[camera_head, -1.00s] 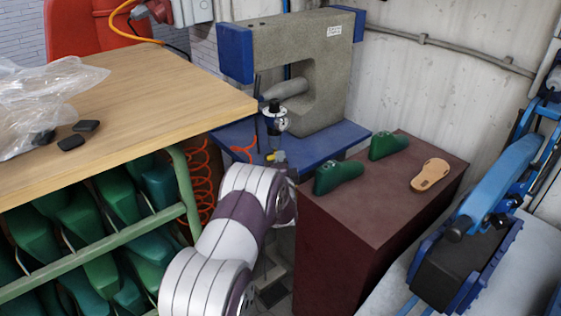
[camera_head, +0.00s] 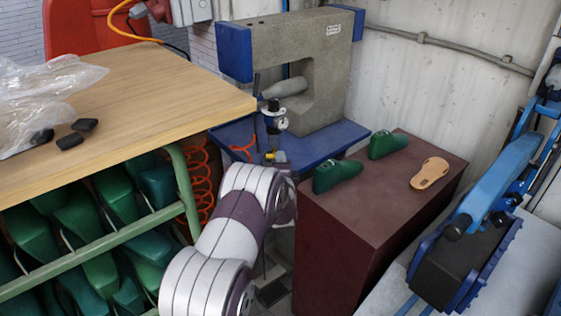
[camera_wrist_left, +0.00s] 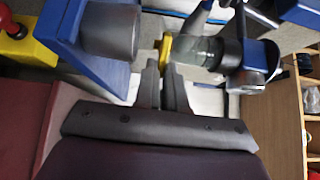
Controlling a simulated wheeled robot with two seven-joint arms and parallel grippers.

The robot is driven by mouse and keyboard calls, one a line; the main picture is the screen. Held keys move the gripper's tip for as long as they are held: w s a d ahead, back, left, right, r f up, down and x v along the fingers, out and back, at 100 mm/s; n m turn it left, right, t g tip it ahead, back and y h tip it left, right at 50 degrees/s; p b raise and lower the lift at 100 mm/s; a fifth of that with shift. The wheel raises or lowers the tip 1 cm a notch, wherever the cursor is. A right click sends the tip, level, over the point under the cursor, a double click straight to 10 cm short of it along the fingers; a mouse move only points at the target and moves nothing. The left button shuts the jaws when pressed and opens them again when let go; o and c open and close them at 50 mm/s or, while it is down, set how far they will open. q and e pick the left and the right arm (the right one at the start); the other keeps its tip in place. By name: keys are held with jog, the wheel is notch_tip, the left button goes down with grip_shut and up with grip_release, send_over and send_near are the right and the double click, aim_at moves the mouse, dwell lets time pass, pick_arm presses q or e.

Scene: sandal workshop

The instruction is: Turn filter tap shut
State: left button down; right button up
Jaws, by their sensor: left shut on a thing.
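The filter (camera_head: 273,118), with a dark body and pale ring, hangs at the front of the grey machine. It also shows in the left wrist view (camera_wrist_left: 215,52). The filter tap's small yellow handle (camera_wrist_left: 166,50) is at the end of the filter in the left wrist view. My left gripper (camera_wrist_left: 163,72) is shut on this handle, with the fingertips close on either side. In the head view my left gripper (camera_head: 279,163) is small and partly hidden by my wrist. The tap's exact angle is hard to tell. My right gripper is in neither view.
The grey machine (camera_head: 322,50) stands on a blue base plate (camera_head: 322,146). A brown cabinet (camera_head: 345,225) with green lasts (camera_head: 337,175) and a sole (camera_head: 430,172) is close right of my arm. A wooden bench (camera_head: 150,85) is left. Orange coiled hose (camera_head: 200,175) hangs between.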

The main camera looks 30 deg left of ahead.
pick_arm(q)
jog(key=c, duration=1.2)
grip_release()
jog(key=shift+d, duration=0.1)
jog(key=v, duration=1.2)
jog(key=shift+s+d+b, duration=0.15)
jog(key=shift+s+b, duration=0.15)
jog(key=shift+b, duration=0.1)
